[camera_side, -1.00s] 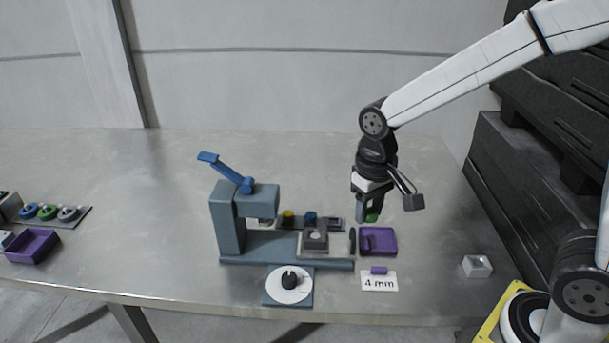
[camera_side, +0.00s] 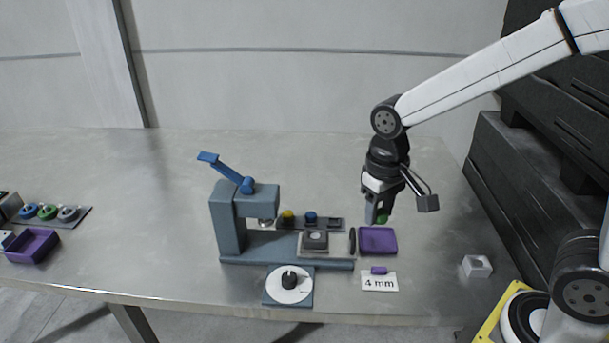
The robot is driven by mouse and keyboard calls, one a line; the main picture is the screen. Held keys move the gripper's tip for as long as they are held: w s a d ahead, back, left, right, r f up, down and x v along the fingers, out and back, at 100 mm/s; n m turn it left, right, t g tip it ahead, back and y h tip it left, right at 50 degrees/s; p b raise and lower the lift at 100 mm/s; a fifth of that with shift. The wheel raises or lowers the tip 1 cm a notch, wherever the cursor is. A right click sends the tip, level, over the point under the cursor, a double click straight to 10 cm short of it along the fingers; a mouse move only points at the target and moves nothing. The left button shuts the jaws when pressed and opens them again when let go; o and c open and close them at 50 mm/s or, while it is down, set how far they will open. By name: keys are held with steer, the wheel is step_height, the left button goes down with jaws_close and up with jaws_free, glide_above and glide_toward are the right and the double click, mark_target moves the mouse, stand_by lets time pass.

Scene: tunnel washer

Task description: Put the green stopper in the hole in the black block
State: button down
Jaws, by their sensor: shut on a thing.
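My gripper (camera_side: 377,217) is shut on the green stopper (camera_side: 382,219) and holds it above the back edge of a purple tray. Part of the stopper is hidden by the fingers. The black block (camera_side: 315,240) sits on a light plate on the base of the blue-grey press (camera_side: 230,222), left of my gripper. A pale round spot on its top looks like the hole, but it is too small to tell. The gripper is apart from the block, to its right and higher.
A rack (camera_side: 332,224) with yellow and blue stoppers stands behind the block. The purple tray (camera_side: 378,252) looks empty. A dial (camera_side: 289,282), a "4 mm" card (camera_side: 380,282) and a pale cube (camera_side: 477,266) are nearer the front. Another purple tray (camera_side: 32,246) is far left.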

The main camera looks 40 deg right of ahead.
steer(key=shift+w, duration=0.1)
steer(key=w+f+n+t+h, duration=0.1)
steer(key=w+f+n+h, duration=0.1)
steer(key=n, duration=0.4)
steer(key=w+a+f+n+h, duration=0.1)
steer(key=w+f+n+h, duration=0.1)
steer(key=w+n+h, duration=0.2)
steer(key=w+f+n+t+h, duration=0.1)
steer(key=w+f+n+h, duration=0.1)
steer(key=w+n, duration=0.4)
steer(key=shift+w+a+f+n+t+h, duration=0.15)
steer(key=shift+n+h, duration=0.1)
steer(key=shift+n, duration=0.3)
steer(key=shift+a+r+n+t+h, duration=0.1)
steer(key=shift+n+h, duration=0.1)
steer(key=shift+n, duration=0.4)
steer(key=shift+w+a+f+n+t+h, duration=0.15)
steer(key=shift+n+h, duration=0.1)
steer(key=shift+n, duration=0.3)
steer(key=shift+w+a+f+n+t, duration=0.2)
steer(key=shift+w+a+n+t, duration=0.35)
steer(key=shift+w+n, duration=0.25)
steer(key=shift+s+f, duration=0.1)
steer(key=shift+f, duration=0.15)
steer(key=shift+f, duration=2)
steer(key=shift+s, duration=0.1)
